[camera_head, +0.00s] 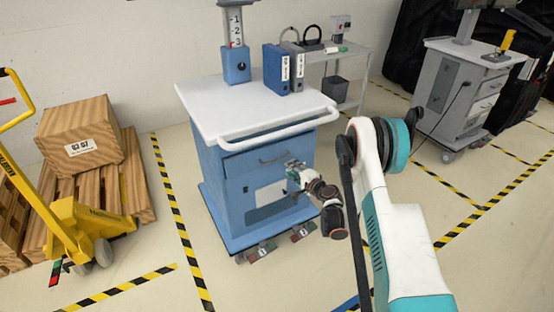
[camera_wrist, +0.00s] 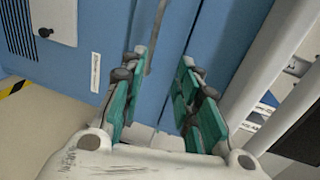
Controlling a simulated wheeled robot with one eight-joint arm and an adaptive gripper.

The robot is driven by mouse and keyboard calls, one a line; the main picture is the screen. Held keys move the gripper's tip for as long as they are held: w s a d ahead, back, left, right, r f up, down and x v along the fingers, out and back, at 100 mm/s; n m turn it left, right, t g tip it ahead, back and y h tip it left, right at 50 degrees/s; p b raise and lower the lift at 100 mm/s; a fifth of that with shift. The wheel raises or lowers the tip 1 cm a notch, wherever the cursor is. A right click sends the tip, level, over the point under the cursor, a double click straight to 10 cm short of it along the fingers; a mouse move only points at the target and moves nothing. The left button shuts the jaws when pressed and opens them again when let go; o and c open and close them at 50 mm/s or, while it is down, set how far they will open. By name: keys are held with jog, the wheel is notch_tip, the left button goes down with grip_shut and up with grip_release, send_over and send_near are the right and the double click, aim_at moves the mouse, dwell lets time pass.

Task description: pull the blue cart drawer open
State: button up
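The blue cart (camera_head: 230,195) stands mid-view with a white top and a white push rail. Its drawer (camera_head: 238,164) is the upper front panel, and it looks closed, flush with the cart front. The drawer's grey handle (camera_head: 270,160) runs across that panel. My gripper (camera_head: 289,165) is at the cart front, by the right end of the handle. In the wrist view my gripper (camera_wrist: 163,66) is open, with its two teal-padded fingers apart. A thin grey bar, seemingly the handle (camera_wrist: 157,32), shows by the left fingertip. I cannot tell whether they touch.
Blue and grey binders (camera_head: 283,70) and a blue column base (camera_head: 236,65) stand on the cart top. A yellow pallet jack (camera_head: 75,222) and a wooden crate (camera_head: 80,138) are left. A grey cart (camera_head: 450,90) is at right.

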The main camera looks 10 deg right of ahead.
aim_at(278, 159)
jog(key=b+x, duration=0.1)
jog(key=x, duration=0.3)
jog(key=b+x, duration=0.1)
jog(key=x, duration=0.4)
jog(key=f+b+x, duration=0.1)
jog(key=b+x, duration=0.1)
jog(key=x, duration=0.3)
jog(key=shift+s+d+f, duration=0.1)
jog(key=shift+d, duration=0.05)
grip_shut()
